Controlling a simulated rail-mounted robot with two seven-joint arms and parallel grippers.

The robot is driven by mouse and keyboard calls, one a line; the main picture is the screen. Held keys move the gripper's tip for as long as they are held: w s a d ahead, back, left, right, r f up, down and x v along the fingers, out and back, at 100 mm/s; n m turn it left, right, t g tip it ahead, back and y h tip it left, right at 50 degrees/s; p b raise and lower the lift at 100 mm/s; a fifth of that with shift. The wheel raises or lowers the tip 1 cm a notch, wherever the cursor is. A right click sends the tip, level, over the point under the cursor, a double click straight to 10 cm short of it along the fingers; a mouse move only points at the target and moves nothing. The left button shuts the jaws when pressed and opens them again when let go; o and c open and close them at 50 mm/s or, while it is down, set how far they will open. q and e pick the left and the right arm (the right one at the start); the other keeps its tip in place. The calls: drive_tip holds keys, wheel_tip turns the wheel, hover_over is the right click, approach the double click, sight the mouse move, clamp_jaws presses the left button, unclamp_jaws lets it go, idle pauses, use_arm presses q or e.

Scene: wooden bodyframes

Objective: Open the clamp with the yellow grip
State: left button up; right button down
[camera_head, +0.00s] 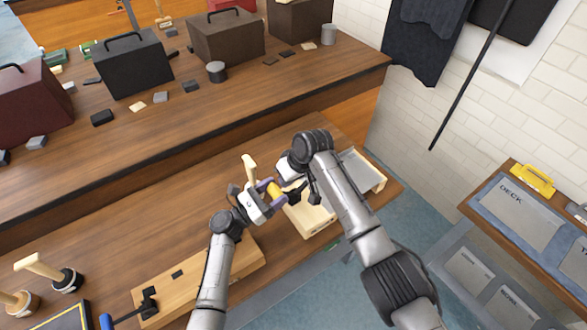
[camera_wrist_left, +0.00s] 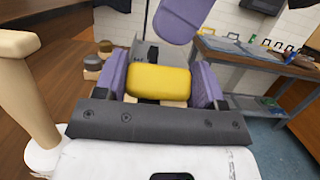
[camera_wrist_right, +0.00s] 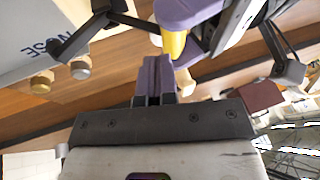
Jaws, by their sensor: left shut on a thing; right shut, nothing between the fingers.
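The clamp's yellow grip (camera_head: 274,191) shows over the light wooden body frame (camera_head: 310,219) in the head view. My left gripper (camera_head: 270,190) is shut on it. In the left wrist view the yellow grip (camera_wrist_left: 158,82) lies crosswise between its two purple fingers. My right gripper (camera_wrist_right: 158,78) is shut and empty. In the right wrist view its fingers are close to the yellow grip (camera_wrist_right: 174,45); I cannot tell whether they touch it. In the head view the right arm hides part of the frame, and the grippers hide much of the clamp.
Another clamp with a blue grip (camera_head: 106,321) is at a wooden board (camera_head: 190,275) at the front left. Several toolboxes, one black (camera_head: 133,65), stand on the raised back shelf. A labelled rack (camera_head: 515,215) stands at the right. Mallets (camera_head: 66,279) stand at the left.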

use_arm(q)
drive_tip(key=shift+f, duration=0.15)
use_arm(e)
drive_tip(key=shift+s+a+f, duration=0.2)
drive_tip(key=shift+a+f, duration=0.05)
drive_tip(key=shift+f, duration=0.1)
drive_tip(key=shift+s+a+f, duration=0.5)
drive_tip(key=shift+a+f, duration=0.05)
drive_tip(key=shift+f, duration=0.05)
use_arm(q)
drive_tip(key=o, duration=0.9)
drive_tip(key=shift+c, duration=0.2)
drive_tip(key=o, duration=0.4)
drive_tip(key=shift+a, duration=0.1)
use_arm(e)
drive_tip(key=shift+r, duration=0.1)
use_arm(q)
drive_tip(key=shift+s, duration=0.1)
use_arm(e)
drive_tip(key=shift+w, duration=0.1)
